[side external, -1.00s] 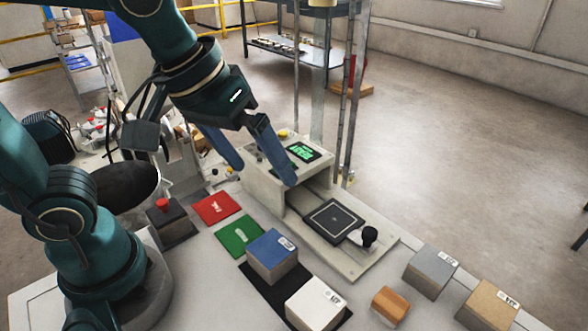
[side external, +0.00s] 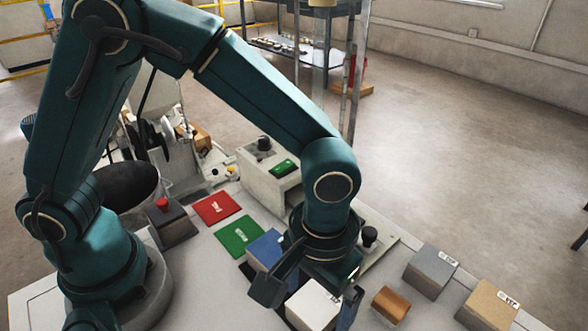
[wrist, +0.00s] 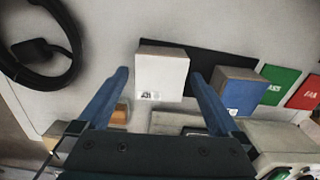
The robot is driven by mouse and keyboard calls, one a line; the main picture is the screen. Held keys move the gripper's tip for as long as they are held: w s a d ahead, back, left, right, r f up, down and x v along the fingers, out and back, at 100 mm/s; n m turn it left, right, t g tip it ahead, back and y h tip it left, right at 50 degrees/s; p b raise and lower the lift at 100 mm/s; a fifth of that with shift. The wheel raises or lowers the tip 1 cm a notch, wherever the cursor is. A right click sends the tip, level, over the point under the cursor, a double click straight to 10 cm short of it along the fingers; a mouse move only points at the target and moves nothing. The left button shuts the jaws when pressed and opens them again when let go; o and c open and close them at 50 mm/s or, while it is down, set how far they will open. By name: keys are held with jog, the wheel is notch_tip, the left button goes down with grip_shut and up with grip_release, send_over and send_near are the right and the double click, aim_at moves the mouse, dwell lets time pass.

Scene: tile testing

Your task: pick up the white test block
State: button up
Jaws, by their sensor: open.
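The white test block (side external: 310,306) stands at the near end of the black mat, with a printed label on its top. In the wrist view the white block (wrist: 162,72) sits between the two blue fingers. My gripper (wrist: 160,78) is open and points down over it, one finger to each side with a gap showing. In the side view my gripper (side external: 308,296) is low at the block, and my wrist hides part of the mat.
A blue-topped block (side external: 264,249) stands close beside on the same mat (wrist: 210,57). An orange-brown block (side external: 391,304), a grey block (side external: 430,271) and a tan block (side external: 487,304) stand to the right. The tester (side external: 266,180) is behind, with green (side external: 239,235) and red pads (side external: 216,208) left.

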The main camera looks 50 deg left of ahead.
jog(key=shift+f, duration=1.1)
grip_shut()
jog(key=shift+r, duration=0.2)
